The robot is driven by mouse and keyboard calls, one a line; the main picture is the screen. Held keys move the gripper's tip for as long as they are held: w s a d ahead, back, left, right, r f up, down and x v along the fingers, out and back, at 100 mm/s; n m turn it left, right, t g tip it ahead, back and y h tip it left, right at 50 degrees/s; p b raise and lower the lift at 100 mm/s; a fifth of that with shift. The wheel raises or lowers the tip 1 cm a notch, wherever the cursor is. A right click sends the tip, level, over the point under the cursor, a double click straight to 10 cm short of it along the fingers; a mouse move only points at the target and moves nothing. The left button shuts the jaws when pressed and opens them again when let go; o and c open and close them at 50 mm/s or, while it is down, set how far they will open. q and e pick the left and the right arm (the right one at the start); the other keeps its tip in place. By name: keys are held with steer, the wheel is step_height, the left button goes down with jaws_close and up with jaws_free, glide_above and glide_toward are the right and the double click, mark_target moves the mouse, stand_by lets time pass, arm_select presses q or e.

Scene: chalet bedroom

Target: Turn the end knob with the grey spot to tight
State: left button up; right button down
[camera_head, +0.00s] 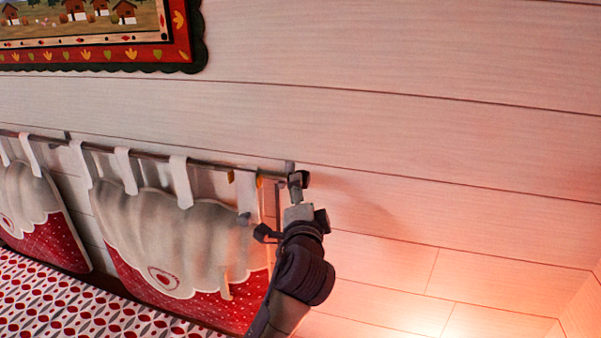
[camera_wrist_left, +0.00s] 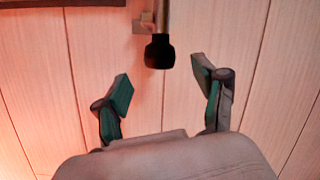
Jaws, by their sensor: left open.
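The end knob (camera_wrist_left: 159,52) is a dark, rounded cap on the end of a metal rod. In the left wrist view it sits above and between my open fingertips, and neither finger touches it. No grey spot shows on the side I see. My left gripper (camera_wrist_left: 162,84) is open and empty, with green pads on both fingers. In the head view the left gripper (camera_head: 273,202) is at the right end of the curtain rod (camera_head: 225,166), close to the wall. The knob is hard to make out there. My right gripper is not in view.
Cream and red fabric panels (camera_head: 175,235) hang by loops from the rod, beside my gripper. A wall bracket (camera_wrist_left: 143,24) holds the rod near the knob. A framed picture (camera_head: 100,42) hangs above. The plank wall (camera_head: 430,160) to the right is bare.

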arm_select(q)
steer(key=w, duration=0.2)
steer(key=w+p, duration=0.1)
steer(key=w, duration=0.1)
steer(key=w+p, duration=0.1)
steer(key=w, duration=0.1)
steer(key=shift+w+a, duration=0.25)
steer(key=shift+w, duration=0.15)
steer(key=shift+w+a, duration=0.1)
steer(key=c, duration=1.2)
steer(key=shift+o, duration=0.2)
